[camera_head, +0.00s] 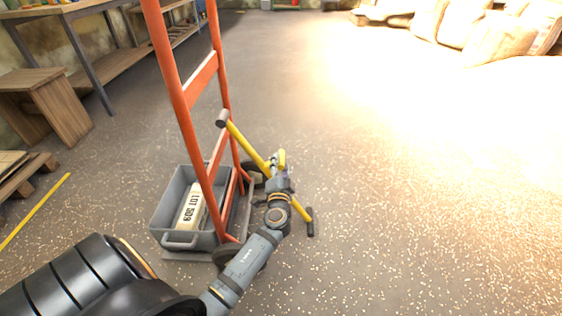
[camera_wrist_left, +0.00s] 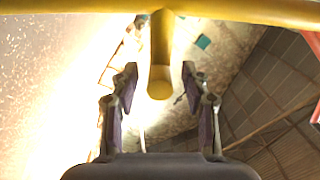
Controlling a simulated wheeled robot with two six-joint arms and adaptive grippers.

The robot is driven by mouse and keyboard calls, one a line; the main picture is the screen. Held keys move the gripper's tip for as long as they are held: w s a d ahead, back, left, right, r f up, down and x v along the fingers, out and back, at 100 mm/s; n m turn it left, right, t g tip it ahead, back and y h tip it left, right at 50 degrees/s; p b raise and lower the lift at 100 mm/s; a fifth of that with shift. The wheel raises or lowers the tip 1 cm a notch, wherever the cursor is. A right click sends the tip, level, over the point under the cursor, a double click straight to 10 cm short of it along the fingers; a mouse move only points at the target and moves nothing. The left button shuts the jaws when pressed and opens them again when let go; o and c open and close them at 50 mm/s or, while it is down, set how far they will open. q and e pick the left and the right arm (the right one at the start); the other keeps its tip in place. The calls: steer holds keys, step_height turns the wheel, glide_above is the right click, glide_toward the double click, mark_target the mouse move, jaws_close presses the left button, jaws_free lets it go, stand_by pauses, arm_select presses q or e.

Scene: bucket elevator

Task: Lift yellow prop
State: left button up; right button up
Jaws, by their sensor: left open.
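The yellow prop (camera_head: 246,144) is a slanted yellow bar with grey and black ends, beside the orange hand truck (camera_head: 183,97). Its upper end meets the truck's frame and its lower end is at the floor. My left gripper (camera_head: 273,163) is at the middle of the prop and hides part of it. In the left wrist view the prop's bar (camera_wrist_left: 230,11) crosses the top, and a short yellow stub (camera_wrist_left: 160,55) points down from it between the open fingers of my left gripper (camera_wrist_left: 159,72). Gaps show on both sides of the stub. My right gripper is out of view.
A grey bin (camera_head: 173,206) holding a pale block marked "LOT 509" (camera_head: 192,206) sits on the truck's base. A wooden stool (camera_head: 45,98) and a workbench stand at the left. Sacks (camera_head: 480,32) lie at the back right. The floor to the right is clear.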

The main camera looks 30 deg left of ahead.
arm_select(q)
steer(key=shift+x, duration=1.5)
jaws_close()
